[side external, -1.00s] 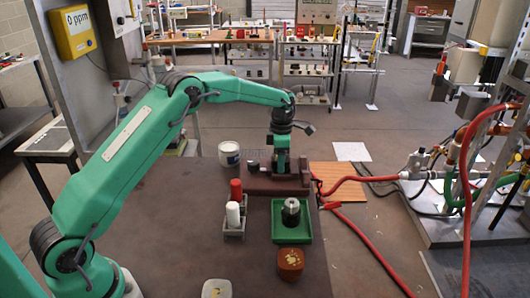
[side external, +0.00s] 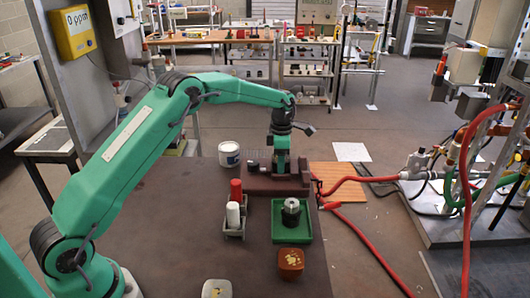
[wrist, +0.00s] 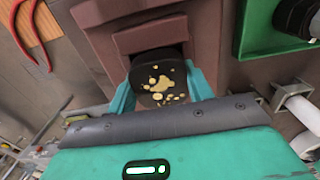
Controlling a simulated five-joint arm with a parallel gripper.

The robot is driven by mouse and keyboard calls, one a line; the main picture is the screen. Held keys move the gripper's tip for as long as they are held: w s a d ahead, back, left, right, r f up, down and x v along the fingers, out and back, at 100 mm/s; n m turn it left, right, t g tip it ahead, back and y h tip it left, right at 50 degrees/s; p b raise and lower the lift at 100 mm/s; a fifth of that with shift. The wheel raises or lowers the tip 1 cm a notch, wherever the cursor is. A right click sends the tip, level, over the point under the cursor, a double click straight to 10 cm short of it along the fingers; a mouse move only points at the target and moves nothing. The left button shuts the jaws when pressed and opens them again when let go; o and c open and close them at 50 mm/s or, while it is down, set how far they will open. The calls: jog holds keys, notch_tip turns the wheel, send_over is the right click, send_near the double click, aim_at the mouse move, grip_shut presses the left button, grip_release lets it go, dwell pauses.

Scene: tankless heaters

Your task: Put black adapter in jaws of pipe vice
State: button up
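The pipe vice (side external: 292,184) is a maroon block at the back edge of the table; its maroon body (wrist: 140,25) fills the top middle of the wrist view. My gripper (side external: 281,165) points down at the vice. In the wrist view, my gripper's teal fingers (wrist: 160,88) stand against both sides of the black adapter (wrist: 158,78), which has gold specks on its face. The adapter is at the dark gap of the vice. I cannot tell how deep it sits between the jaws. The adapter is hidden in the side view.
A green tray (side external: 275,236) holding a dark metal cylinder (side external: 291,212) stands in front of the vice. A grey holder (side external: 236,230) has a white and a red cylinder. A speckled orange-brown piece (side external: 291,262) is nearer. A white tin (side external: 229,154) stands left; red hoses (side external: 345,182) run right.

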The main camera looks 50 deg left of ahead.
jog(key=o, duration=0.3)
jog(key=shift+f, duration=0.75)
jog(key=shift+o, duration=0.7)
jog(key=shift+s+d, duration=0.1)
jog(key=shift+d+r, duration=0.1)
notch_tip(320, 180, up, 14)
jog(key=shift+a+f, duration=0.2)
